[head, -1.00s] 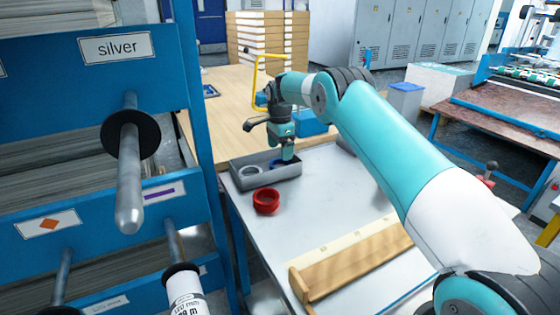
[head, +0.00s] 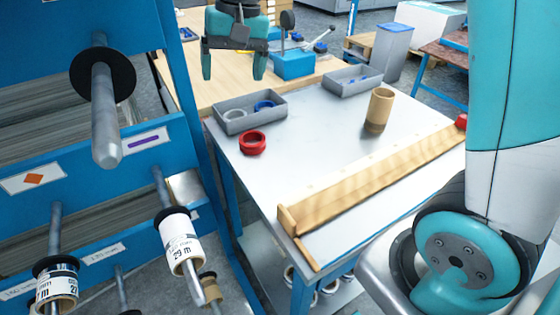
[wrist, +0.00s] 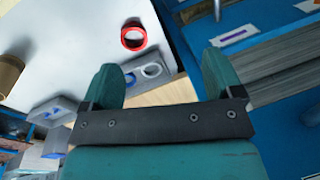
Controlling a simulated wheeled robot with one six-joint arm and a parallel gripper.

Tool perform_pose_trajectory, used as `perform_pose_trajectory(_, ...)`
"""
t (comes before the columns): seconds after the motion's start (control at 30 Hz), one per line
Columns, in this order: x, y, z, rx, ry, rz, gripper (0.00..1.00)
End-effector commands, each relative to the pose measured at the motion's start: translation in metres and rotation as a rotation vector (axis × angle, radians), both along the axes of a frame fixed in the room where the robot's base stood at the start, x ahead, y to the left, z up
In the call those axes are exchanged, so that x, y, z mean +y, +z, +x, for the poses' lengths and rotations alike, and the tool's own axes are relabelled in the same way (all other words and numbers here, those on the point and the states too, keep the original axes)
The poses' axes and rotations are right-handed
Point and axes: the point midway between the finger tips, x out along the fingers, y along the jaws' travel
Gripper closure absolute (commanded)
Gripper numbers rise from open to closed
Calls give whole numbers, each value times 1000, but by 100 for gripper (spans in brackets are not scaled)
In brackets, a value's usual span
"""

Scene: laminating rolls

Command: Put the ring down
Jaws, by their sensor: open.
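My gripper (head: 233,72) is open and empty, raised above the wooden bench behind the steel table. Its two spread fingers also show in the wrist view (wrist: 160,72), with nothing between them. A grey tray (head: 271,114) sits at the table's back left corner. A white ring (head: 235,114) lies in its left part and a blue ring (head: 264,106) in its right part. A red ring (head: 253,149) lies on the table just in front of the tray. The red ring (wrist: 134,47) and white ring (wrist: 152,70) also show in the wrist view, apart from the fingers.
A blue rack (head: 40,150) with spindles and labelled rolls stands at left. A second grey tray (head: 357,82) and a brown cardboard tube (head: 380,108) stand on the table (head: 310,150). A long wooden piece (head: 375,178) lies along its front. The table's middle is clear.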

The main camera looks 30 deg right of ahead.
Motion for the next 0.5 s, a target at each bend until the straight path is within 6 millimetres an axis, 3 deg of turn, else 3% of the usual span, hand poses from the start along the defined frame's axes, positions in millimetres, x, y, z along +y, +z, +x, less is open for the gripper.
perform_pose_trajectory(0.03, 13, 4, -42, -23, 134, 21, 14)
perform_pose_trajectory(0.2, 38, -6, -156, -99, 527, 94, 14)
perform_pose_trajectory(0.33, 44, -18, -211, -142, 709, 134, 14)
perform_pose_trajectory(0.5, 46, -25, -238, -162, 797, 156, 14)
